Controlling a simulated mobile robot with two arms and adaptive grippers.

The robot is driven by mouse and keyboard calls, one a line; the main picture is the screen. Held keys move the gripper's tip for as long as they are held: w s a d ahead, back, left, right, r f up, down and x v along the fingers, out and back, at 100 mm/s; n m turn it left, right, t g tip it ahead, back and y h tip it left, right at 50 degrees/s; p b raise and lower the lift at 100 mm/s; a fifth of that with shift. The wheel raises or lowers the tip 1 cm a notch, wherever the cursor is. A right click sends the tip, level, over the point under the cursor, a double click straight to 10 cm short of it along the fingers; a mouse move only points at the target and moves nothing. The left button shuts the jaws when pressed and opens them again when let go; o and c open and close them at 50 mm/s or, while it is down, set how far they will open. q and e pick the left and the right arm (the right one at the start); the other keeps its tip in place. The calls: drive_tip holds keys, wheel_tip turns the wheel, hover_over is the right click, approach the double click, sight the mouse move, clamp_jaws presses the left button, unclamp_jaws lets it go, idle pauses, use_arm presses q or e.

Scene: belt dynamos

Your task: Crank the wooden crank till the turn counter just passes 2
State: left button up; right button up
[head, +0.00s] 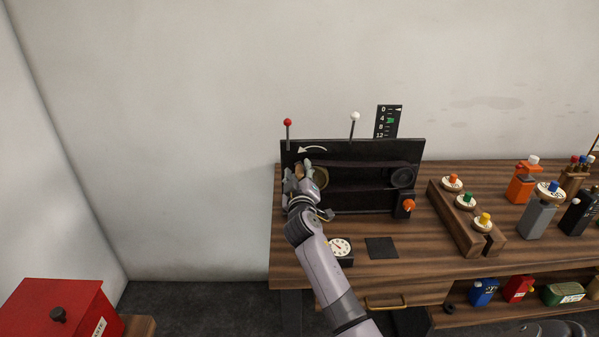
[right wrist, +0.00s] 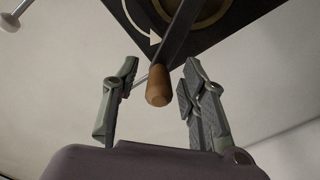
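The wooden crank's brown handle (right wrist: 158,88) shows in the right wrist view, on a dark crank arm (right wrist: 180,38). My right gripper (right wrist: 160,82) is open, with a finger on each side of the handle and visible gaps. In the head view my right gripper (head: 298,172) is at the left of the black belt panel (head: 350,150) and hides most of the crank. A white round dial (head: 340,246) lies on the bench in front; its reading is too small to tell. A scale (head: 388,121) marked 0, 4, 8, 12 stands behind the panel.
A red-knobbed lever (head: 287,123) and a white-knobbed lever (head: 354,117) rise behind the panel. An orange knob (head: 409,205) is at its lower right. A wooden block (head: 466,217) with coloured knobs and several bottles stand right. The bench's left front is clear.

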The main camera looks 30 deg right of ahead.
drive_tip(key=shift+c, duration=0.2)
clamp_jaws()
idle(0.6)
